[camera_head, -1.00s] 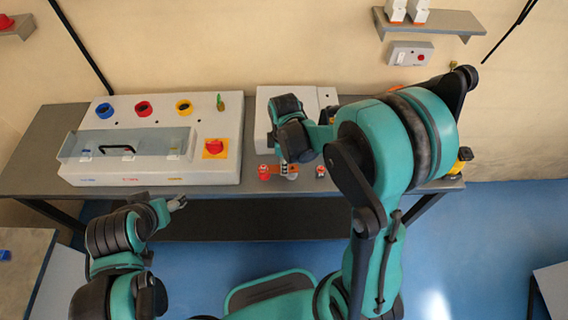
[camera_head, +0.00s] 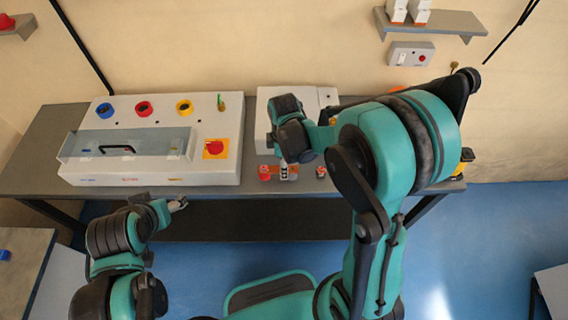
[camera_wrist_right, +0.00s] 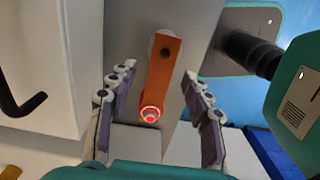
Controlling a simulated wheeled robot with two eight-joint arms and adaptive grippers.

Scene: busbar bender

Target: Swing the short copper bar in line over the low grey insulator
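The short copper bar (camera_wrist_right: 164,72) is an orange strip in the right wrist view. A dark hole shows at its upper end and a glowing red ring at its lower end. My right gripper (camera_wrist_right: 160,108) is open, with one finger on each side of the bar and visible gaps to it. In the head view the right gripper (camera_head: 284,171) points down at the bar (camera_head: 293,168), beside a red post (camera_head: 264,172). A small post (camera_head: 320,172) stands to the right; I cannot tell whether it is the low grey insulator. My left gripper (camera_head: 178,203) is away from these, in front of the table.
A white panel box (camera_head: 200,150) with coloured rings, a clear cover and a red knob fills the table's left side. A pale box (camera_head: 264,118) stands behind the bar. The grey table (camera_head: 50,125) ends at a front edge close to the posts.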

